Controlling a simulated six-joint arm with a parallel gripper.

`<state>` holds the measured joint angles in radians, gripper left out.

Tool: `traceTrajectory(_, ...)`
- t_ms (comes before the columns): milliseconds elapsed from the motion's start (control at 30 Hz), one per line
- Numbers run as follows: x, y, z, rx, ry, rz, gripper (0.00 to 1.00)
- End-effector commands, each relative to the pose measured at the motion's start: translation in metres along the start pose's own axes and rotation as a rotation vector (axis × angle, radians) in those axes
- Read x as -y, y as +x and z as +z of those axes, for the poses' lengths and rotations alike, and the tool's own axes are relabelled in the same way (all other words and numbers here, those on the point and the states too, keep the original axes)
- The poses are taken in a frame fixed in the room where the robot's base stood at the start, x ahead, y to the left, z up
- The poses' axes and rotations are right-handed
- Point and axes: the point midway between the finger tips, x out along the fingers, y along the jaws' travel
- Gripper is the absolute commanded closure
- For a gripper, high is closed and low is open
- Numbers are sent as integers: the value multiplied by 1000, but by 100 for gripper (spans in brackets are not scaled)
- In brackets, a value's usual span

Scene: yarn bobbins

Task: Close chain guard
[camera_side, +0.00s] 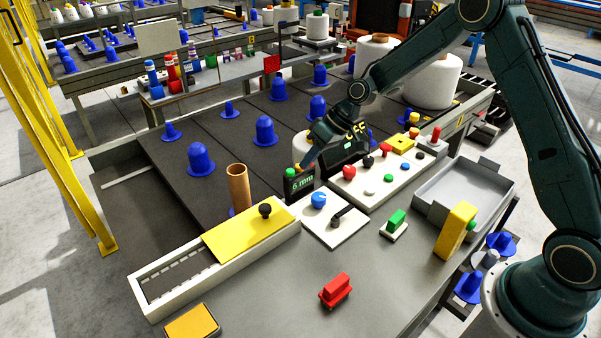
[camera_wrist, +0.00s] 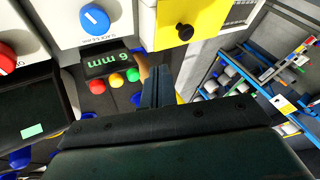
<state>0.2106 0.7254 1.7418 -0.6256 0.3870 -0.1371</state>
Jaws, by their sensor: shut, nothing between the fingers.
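The chain guard is a yellow sliding plate (camera_side: 240,232) with a black knob (camera_side: 265,210). It covers the right part of a long white trough (camera_side: 150,302), and the trough's left part is uncovered, showing a row of chain links. In the wrist view the yellow plate (camera_wrist: 205,18) and its black knob (camera_wrist: 185,32) show at the top, apart from the fingers. My gripper (camera_side: 302,168) is shut and empty, above and behind the small "6 mm" display box, to the right of the guard. The wrist view shows its fingers (camera_wrist: 158,82) together.
A brown tube (camera_side: 239,188) stands just behind the guard. The display box (camera_side: 299,184), a white panel with a blue dial (camera_side: 318,200) and black lever, and a button panel (camera_side: 375,178) lie to the right. A red block (camera_side: 335,290) sits in front; grey bench around it is clear.

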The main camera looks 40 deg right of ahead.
Motion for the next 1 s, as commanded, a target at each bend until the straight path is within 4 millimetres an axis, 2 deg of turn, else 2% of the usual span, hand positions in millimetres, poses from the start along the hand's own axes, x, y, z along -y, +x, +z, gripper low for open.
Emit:
traceTrajectory(167,0,18,0,2,0,0,100)
traceTrajectory(667,0,92,1,3,0,-1,100)
traceTrajectory(1000,29,111,2,0,-1,1,100)
